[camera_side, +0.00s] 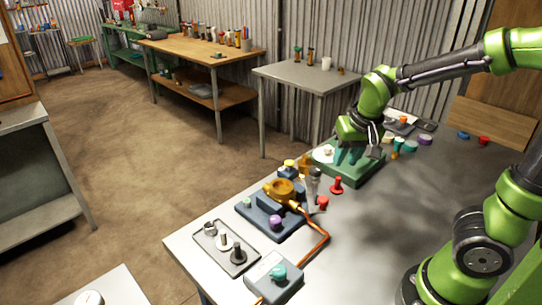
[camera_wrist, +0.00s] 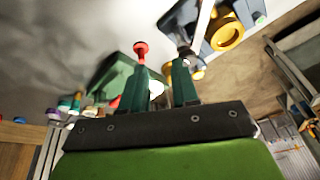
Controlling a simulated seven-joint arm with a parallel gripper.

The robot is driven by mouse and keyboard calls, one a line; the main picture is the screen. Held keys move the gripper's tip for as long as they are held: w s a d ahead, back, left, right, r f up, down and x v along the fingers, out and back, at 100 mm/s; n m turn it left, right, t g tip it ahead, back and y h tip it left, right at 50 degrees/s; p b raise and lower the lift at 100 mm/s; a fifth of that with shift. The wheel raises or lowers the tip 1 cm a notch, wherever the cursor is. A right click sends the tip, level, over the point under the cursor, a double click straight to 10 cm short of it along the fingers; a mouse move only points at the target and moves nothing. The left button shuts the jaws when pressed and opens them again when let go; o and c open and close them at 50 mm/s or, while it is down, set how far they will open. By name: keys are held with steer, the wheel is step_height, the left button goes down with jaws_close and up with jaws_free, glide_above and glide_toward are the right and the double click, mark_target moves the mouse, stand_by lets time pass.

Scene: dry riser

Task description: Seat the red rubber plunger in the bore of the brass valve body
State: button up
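The red plunger (camera_side: 337,186) stands upright on the grey table, in front of the green tray. In the wrist view it (camera_wrist: 141,50) shows just beyond the left fingertip, apart from the fingers as far as I can tell. The brass valve body (camera_side: 283,188) sits on a dark blue base, left of the plunger; it also shows at the top right of the wrist view (camera_wrist: 225,32). My gripper (camera_side: 348,160) is over the green tray, behind the plunger. In the wrist view its green fingers (camera_wrist: 163,63) are spread with nothing held between them. The bore's inside is unclear.
The green tray (camera_side: 362,174) lies below my gripper. A clear upright piece (camera_side: 312,188) and a red knob (camera_side: 323,203) stand between plunger and valve. A copper pipe (camera_side: 322,240) curves along the table. A grey parts tray (camera_side: 226,256) and a grey box (camera_side: 274,285) lie at the front.

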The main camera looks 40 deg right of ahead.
steer(key=m+h, duration=0.2)
glide_toward(339, 178)
steer(key=shift+x, duration=5.25)
steer(key=shift+w+r, duration=0.1)
jaws_close()
